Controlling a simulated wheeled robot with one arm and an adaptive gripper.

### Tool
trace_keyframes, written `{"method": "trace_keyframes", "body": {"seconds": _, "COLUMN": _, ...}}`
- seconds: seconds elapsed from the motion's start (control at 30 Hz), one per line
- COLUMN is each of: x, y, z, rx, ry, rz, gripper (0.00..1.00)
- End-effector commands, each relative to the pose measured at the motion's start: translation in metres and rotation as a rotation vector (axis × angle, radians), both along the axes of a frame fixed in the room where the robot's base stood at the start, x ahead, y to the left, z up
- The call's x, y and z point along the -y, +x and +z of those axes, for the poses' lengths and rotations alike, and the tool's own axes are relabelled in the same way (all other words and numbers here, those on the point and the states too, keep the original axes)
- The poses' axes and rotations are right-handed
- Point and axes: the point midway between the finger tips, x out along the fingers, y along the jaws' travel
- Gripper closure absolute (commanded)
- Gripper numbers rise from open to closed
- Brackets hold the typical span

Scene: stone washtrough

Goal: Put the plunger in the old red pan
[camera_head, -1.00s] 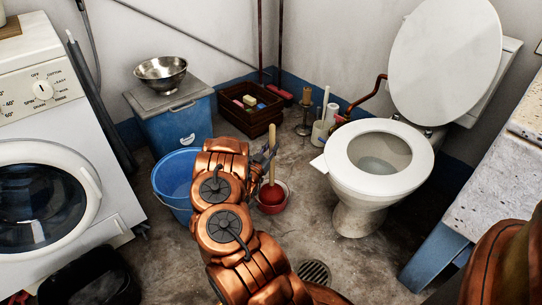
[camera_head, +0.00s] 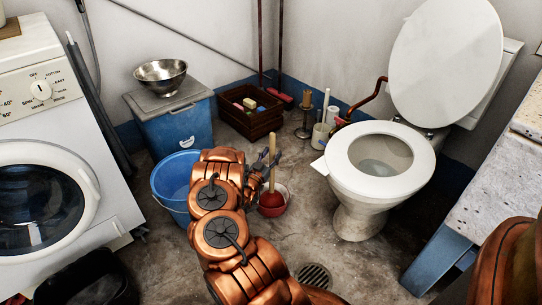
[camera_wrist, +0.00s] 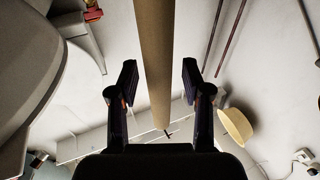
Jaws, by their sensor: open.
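The plunger has a pale wooden handle (camera_head: 272,149) and a red rubber cup (camera_head: 271,199). It stands nearly upright, with its cup inside the rim of the old red pan (camera_head: 286,205) on the floor. Whether the cup touches the pan's bottom is hard to tell. My gripper (camera_head: 266,172) is at the handle, above the pan. In the wrist view my open gripper (camera_wrist: 157,82) has a dark finger on each side of the handle (camera_wrist: 156,50), with a gap on both sides. The pan is not visible there.
A blue bucket (camera_head: 163,186) stands close left of my arm. A toilet (camera_head: 370,195) is to the right. Bare floor and a drain (camera_head: 314,275) lie in front.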

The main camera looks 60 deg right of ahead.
Motion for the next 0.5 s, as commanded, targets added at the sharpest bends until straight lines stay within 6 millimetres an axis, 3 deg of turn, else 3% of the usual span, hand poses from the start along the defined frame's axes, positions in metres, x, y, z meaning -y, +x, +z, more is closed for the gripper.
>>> {"method": "trace_keyframes", "body": {"seconds": 0.23, "x": -0.002, "y": 0.0, "z": 0.003, "rx": 0.0, "ry": 0.001, "rz": 0.001, "gripper": 0.51}}
{"method": "trace_keyframes", "body": {"seconds": 0.5, "x": -0.04, "y": -0.002, "z": -0.002, "rx": -0.001, "ry": 0.002, "rz": 0.004, "gripper": 0.51}}
